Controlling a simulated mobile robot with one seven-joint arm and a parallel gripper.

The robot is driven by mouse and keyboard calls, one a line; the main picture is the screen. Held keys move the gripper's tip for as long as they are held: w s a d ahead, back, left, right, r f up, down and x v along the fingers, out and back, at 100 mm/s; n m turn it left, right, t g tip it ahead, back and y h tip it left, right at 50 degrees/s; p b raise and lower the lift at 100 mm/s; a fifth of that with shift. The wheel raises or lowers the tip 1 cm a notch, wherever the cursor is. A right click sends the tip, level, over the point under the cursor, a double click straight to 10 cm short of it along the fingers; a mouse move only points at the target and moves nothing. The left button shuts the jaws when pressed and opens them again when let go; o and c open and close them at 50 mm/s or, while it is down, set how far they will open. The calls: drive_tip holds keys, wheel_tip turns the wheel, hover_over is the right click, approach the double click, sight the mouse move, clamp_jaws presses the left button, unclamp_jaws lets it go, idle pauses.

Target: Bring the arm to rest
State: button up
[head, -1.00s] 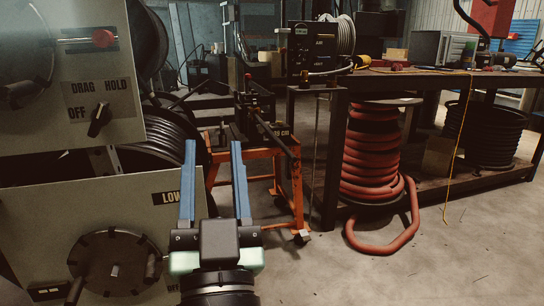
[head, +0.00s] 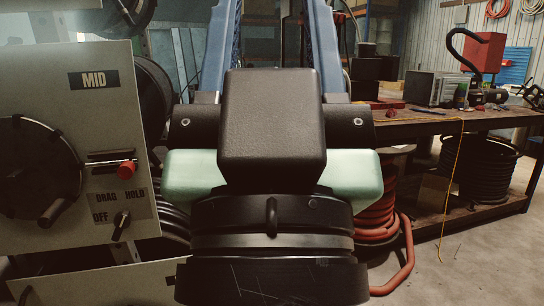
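My gripper (head: 270,40) is large and close in the middle of the head view, raised and pointing away from me. Its two blue fingers stand well apart, with nothing seen held between them; their tips run past the top edge of the picture.
The grey panel (head: 60,150) with a MID label, a red-knobbed lever (head: 126,170) and a DRAG/HOLD switch (head: 121,226) fills the left. A workbench (head: 450,127) with a red box (head: 484,52) stands at the right. A black hose coil (head: 487,165) sits below. Bare floor shows at lower right.

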wheel_tip(320, 180, up, 21)
drive_tip(key=p, duration=1.9)
drive_tip(key=shift+r, duration=0.2)
